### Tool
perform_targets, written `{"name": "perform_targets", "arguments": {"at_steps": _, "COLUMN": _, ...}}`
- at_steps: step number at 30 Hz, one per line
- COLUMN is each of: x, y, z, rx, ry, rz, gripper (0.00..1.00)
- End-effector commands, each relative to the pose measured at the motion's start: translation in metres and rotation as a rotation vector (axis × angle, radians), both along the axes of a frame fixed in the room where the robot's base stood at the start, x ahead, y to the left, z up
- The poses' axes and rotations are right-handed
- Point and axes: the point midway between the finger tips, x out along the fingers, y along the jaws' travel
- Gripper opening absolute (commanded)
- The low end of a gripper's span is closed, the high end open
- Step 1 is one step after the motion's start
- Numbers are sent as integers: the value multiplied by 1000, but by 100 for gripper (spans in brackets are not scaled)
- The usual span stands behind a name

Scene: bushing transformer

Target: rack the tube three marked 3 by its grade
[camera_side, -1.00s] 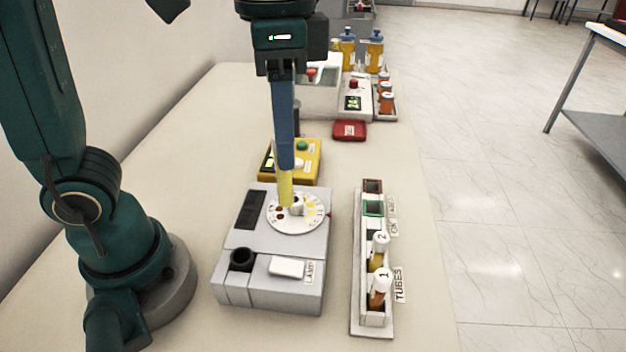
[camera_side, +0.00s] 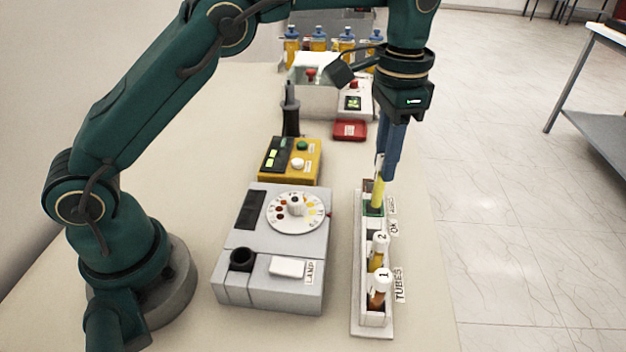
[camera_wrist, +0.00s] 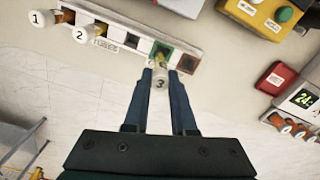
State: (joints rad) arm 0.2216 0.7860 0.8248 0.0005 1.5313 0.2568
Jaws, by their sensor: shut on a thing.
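My gripper (camera_side: 387,172) is shut on tube 3 (camera_side: 377,193), a tube of yellow liquid. In the wrist view tube 3 (camera_wrist: 160,80) shows its white cap marked 3 between the fingertips (camera_wrist: 160,72). The tube stands upright over the green-edged slot (camera_side: 372,209) of the rack (camera_side: 357,290); its lower end appears to be at or in that slot, but the exact depth is hidden. The green slot (camera_wrist: 163,50) lies beside a brown-red slot (camera_wrist: 187,63). Tube 2 (camera_side: 378,255) and tube 1 (camera_side: 379,285) stand in the rack's near slots.
The grey lamp device (camera_side: 262,265) with a round colour dial (camera_side: 280,218) stands left of the rack. A yellow box (camera_side: 290,160) with buttons and a red dish (camera_side: 350,130) are behind. An empty slot (camera_wrist: 132,40) lies between tube 2 and the green slot.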

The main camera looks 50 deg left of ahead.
Motion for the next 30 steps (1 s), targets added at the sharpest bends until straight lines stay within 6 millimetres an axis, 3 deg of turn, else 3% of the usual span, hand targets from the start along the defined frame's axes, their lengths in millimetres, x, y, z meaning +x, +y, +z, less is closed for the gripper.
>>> {"name": "perform_targets", "arguments": {"at_steps": 8, "x": -1, "y": 2, "z": -11, "rx": 0, "ry": 0, "rz": 6, "gripper": 0}}
{"name": "perform_targets", "arguments": {"at_steps": 17, "x": -1, "y": 3, "z": -38, "rx": 0, "ry": 1, "rz": 8, "gripper": 0}}
{"name": "perform_targets", "arguments": {"at_steps": 30, "x": -1, "y": 3, "z": -44, "rx": 1, "ry": 0, "rz": 8, "gripper": 0}}
